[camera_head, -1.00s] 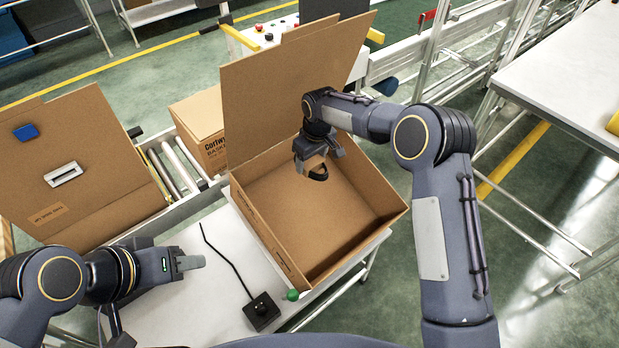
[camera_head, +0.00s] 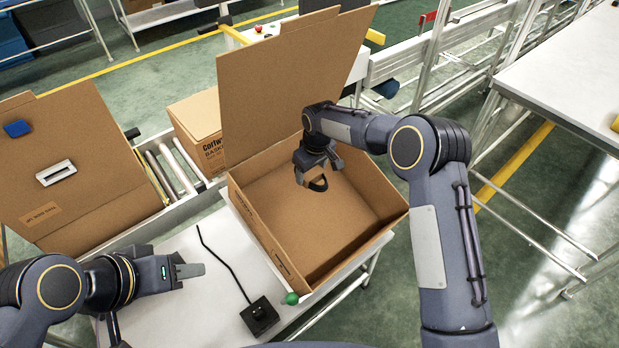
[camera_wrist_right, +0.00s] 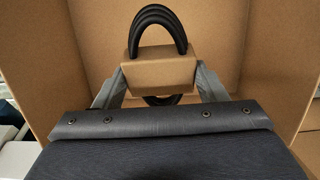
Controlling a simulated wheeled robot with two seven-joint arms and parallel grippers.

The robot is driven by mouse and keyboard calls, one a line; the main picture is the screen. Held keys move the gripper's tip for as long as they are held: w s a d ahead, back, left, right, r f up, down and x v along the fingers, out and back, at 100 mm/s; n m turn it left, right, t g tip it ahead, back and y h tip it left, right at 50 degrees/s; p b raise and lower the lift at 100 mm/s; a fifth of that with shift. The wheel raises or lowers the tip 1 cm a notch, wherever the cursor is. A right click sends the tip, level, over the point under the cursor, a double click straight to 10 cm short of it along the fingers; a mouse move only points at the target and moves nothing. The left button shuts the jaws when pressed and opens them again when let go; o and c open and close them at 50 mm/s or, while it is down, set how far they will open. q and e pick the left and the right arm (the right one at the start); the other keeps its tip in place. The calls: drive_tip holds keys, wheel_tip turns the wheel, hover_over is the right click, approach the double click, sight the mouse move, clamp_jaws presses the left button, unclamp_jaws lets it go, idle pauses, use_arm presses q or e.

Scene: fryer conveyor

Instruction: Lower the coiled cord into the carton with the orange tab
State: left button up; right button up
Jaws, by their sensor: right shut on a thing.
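The coiled cord (camera_wrist_right: 160,22) is a black loop with a brown cardboard band (camera_wrist_right: 160,68) around its middle. My right gripper (camera_head: 318,168) is shut on the banded coil, which hangs within the open carton (camera_head: 262,232), above its floor. The coil also shows in the head view (camera_head: 318,184). The carton's tall lid stands up at the back; I see no orange tab on it. In the right wrist view, the fingers flank the band and brown carton walls surround it. My left gripper (camera_head: 190,271) is over the white table, holding nothing visible; its finger gap is unclear.
Another carton (camera_head: 75,160) at the left has a raised lid with a blue tab (camera_head: 17,128) and a white label holder. A printed carton (camera_head: 200,125) stands behind on the roller conveyor (camera_head: 168,170). A black box with a cable (camera_head: 260,315) and a green ball (camera_head: 291,298) are near the front.

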drive_tip(key=b, duration=0.9)
hover_over(311, 214)
drive_tip(key=shift+w+f, duration=0.1)
drive_tip(key=shift+f, duration=6.1)
drive_tip(key=shift+f+b, duration=0.8)
drive_tip(key=shift+f, duration=0.55)
drive_tip(key=o, duration=1.2)
